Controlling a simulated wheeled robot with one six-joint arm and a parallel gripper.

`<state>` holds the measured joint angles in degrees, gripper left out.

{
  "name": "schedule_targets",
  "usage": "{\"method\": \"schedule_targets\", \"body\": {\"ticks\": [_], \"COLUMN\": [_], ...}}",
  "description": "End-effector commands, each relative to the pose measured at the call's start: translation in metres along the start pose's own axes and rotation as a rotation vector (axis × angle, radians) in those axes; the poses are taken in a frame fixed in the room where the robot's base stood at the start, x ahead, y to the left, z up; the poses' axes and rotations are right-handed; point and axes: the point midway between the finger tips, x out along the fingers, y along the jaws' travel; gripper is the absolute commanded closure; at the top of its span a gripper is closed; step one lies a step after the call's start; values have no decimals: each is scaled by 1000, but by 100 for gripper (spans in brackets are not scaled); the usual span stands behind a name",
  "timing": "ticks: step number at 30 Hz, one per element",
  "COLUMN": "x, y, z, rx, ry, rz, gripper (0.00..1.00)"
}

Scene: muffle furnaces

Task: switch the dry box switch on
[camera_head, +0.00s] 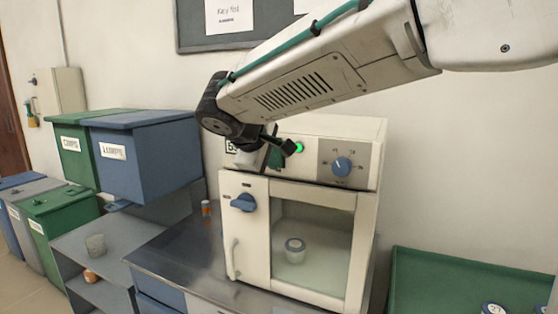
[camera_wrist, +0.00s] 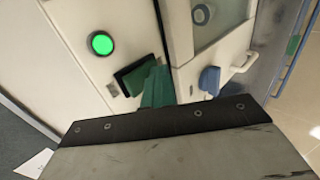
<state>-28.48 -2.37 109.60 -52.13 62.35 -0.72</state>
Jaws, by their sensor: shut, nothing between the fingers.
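The dry box (camera_head: 309,128) is a cream cabinet with a glass-windowed door that looks shut. A green lamp (camera_head: 298,148) glows on its top panel, and this lamp also shows in the wrist view (camera_wrist: 102,43). Beside the lamp is a dark green rocker switch (camera_wrist: 135,76) in a black frame. In the head view my gripper (camera_head: 264,146) is at the left of that panel and partly hides the switch area. In the wrist view my gripper (camera_wrist: 158,84) is shut and empty, its green fingertips right beside the switch. I cannot tell whether they touch it.
A blue dial (camera_head: 342,166) is to the lamp's right. A blue door knob (camera_head: 244,202) and a handle (camera_head: 233,259) are below. A small cup (camera_head: 295,250) stands inside the box. Blue and green bins stand left; a green tray (camera_head: 430,263) is right.

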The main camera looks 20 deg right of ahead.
Motion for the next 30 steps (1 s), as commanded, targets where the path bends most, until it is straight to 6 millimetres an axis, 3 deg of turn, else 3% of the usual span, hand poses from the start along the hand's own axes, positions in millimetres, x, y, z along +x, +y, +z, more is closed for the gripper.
{"method": "schedule_targets", "body": {"ticks": [30], "x": [-12], "y": [12], "z": [2], "rx": [3], "ry": [-6], "rz": [-1], "gripper": [100]}}
